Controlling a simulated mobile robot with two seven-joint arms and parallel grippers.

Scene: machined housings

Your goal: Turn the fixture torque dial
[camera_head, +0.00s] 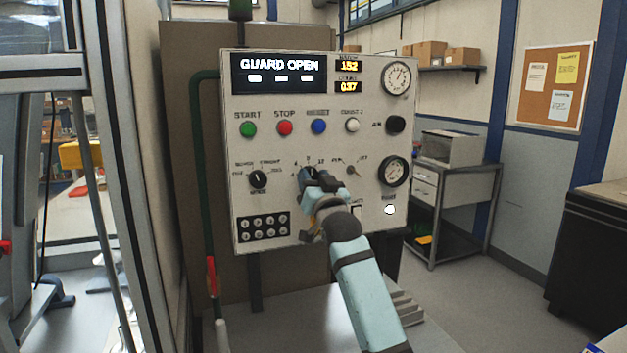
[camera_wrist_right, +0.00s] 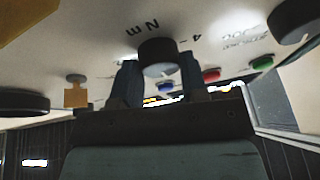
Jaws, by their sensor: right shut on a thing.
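The control panel (camera_head: 290,140) stands upright ahead of me, with a screen reading "GUARD OPEN". The torque dial (camera_wrist_right: 158,55) is a dark round knob, marked "N m" beside it in the right wrist view. In the head view my right gripper (camera_head: 319,182) is at the dial in the lower middle of the panel and hides most of it. In the wrist view the right gripper's fingers (camera_wrist_right: 160,84) stand on either side of the knob, shut on it. My left gripper is not in view.
Coloured buttons (camera_head: 285,128) are above. A grey cart (camera_head: 455,190) stands behind at right; a metal frame (camera_head: 150,200) is at left.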

